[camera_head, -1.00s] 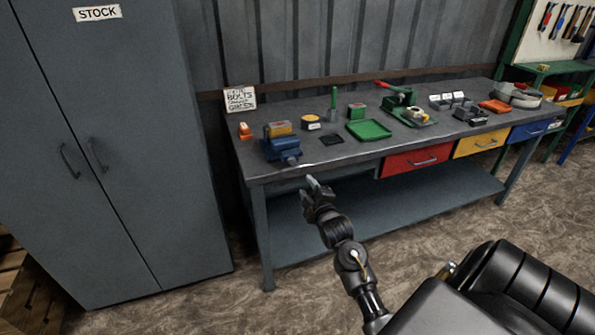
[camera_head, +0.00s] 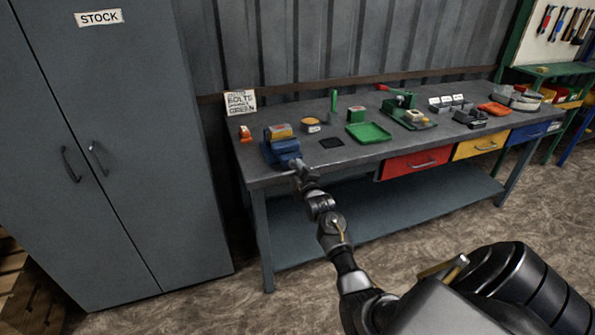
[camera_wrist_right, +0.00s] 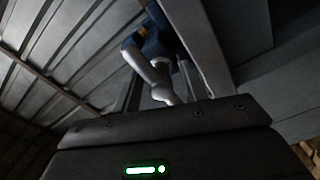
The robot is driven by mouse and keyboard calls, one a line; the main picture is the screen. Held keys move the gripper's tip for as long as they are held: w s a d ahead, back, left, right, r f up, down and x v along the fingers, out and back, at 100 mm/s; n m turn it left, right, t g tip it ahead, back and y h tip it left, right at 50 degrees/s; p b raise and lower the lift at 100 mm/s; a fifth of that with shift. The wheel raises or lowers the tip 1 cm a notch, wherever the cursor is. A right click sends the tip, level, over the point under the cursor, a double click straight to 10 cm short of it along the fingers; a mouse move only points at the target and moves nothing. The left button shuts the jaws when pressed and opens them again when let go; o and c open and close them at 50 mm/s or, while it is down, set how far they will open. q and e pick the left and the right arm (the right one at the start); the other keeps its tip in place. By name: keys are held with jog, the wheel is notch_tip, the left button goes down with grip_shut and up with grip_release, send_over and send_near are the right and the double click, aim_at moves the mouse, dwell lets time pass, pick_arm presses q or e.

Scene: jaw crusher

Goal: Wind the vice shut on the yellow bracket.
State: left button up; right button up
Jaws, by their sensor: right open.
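The blue vice (camera_head: 280,150) stands at the left front of the grey workbench. The yellow bracket (camera_head: 281,131) sits at the top of the vice, seemingly between its jaws; any gap is too small to tell. My right gripper (camera_head: 298,166) is open at the front of the vice, by its screw end. Whether it touches the handle is unclear. In the right wrist view the blue vice (camera_wrist_right: 150,42) shows beyond the gripper's light fingers (camera_wrist_right: 165,88), blurred and partly hidden. My left gripper is not in view.
On the workbench (camera_head: 345,160) stand a green tray (camera_head: 368,132), an orange item (camera_head: 245,134), a dark square (camera_head: 331,142) and a green press (camera_head: 405,108). A handwritten sign (camera_head: 240,102) stands behind. A grey stock cabinet (camera_head: 120,170) borders the bench's left side.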

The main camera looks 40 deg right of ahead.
grip_shut()
dwell(0.3)
jog(key=shift+d, duration=0.1)
jog(key=shift+m, duration=0.3)
jog(key=m+p, duration=0.1)
jog(key=m, duration=0.2)
jog(key=shift+m, duration=0.3)
jog(key=m+p, duration=0.1)
jog(key=m, duration=0.4)
jog(key=shift+m, duration=0.3)
jog(key=m, duration=0.2)
jog(key=m+p, duration=0.1)
jog(key=m, duration=0.2)
jog(key=shift+a+f+p, duration=0.1)
jog(key=shift+a+p, duration=0.1)
jog(key=shift+p, duration=0.1)
jog(key=shift+w+m+p, duration=0.1)
jog(key=shift+m+p, duration=0.3)
jog(key=shift+m, duration=2.1)
jog(key=shift+f, duration=0.1)
